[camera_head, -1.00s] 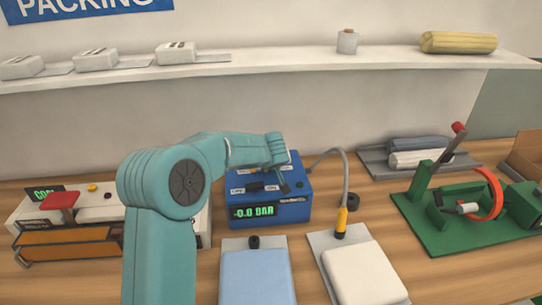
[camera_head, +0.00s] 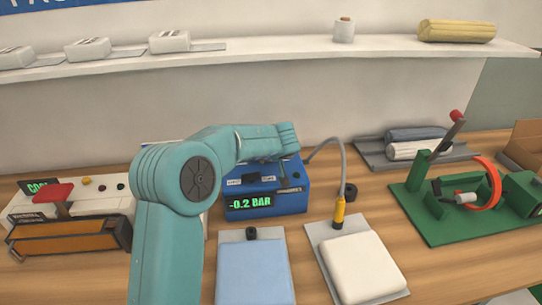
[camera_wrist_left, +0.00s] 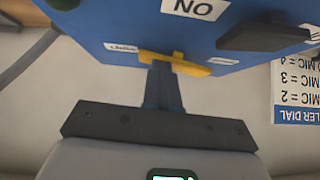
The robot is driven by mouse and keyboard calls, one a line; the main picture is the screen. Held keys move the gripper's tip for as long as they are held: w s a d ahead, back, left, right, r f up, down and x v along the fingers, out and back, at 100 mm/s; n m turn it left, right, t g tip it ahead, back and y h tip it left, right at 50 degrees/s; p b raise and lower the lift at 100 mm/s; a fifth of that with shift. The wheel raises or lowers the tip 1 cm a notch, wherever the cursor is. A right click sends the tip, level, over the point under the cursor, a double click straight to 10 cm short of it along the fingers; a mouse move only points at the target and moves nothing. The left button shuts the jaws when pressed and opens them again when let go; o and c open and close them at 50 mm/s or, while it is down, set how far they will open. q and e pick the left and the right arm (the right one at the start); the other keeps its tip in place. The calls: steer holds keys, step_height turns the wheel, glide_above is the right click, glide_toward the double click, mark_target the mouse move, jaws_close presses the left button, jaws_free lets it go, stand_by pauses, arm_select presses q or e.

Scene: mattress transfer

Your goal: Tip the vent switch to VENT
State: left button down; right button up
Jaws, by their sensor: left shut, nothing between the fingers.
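The blue box (camera_head: 290,205) stands mid-table, and its green display (camera_head: 250,202) reads -0.2 BAR. In the left wrist view its panel (camera_wrist_left: 100,22) carries a yellow lever (camera_wrist_left: 190,66) between two small labels too small to read, and a black switch (camera_wrist_left: 262,37) near an upside-down ON label (camera_wrist_left: 196,7). My left gripper (camera_wrist_left: 160,70) is shut and empty, its tips at the yellow lever; whether they touch it I cannot tell. In the head view my left arm comes over the box and hides part of its top. My right gripper is not in view.
A grey hose (camera_head: 330,148) runs from the box to a yellow-tipped nozzle (camera_head: 339,211) by a white bag (camera_head: 360,268). A light blue bag (camera_head: 253,272) lies in front. A green fixture (camera_head: 440,225) stands right, and a white sealer-like unit (camera_head: 110,200) left.

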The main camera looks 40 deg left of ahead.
arm_select(q)
steer(key=shift+s+a+r, duration=0.15)
steer(key=shift+s+a, duration=0.4)
steer(key=shift+s, duration=0.05)
steer(key=shift+w+d, duration=0.1)
steer(key=shift+s+d+r+b, duration=0.2)
steer(key=shift+d+r+b, duration=0.05)
steer(key=shift+r+b, duration=0.15)
steer(key=b+v, duration=0.2)
steer(key=v, duration=1.3)
steer(key=shift+d, duration=0.2)
steer(key=shift+s, duration=0.1)
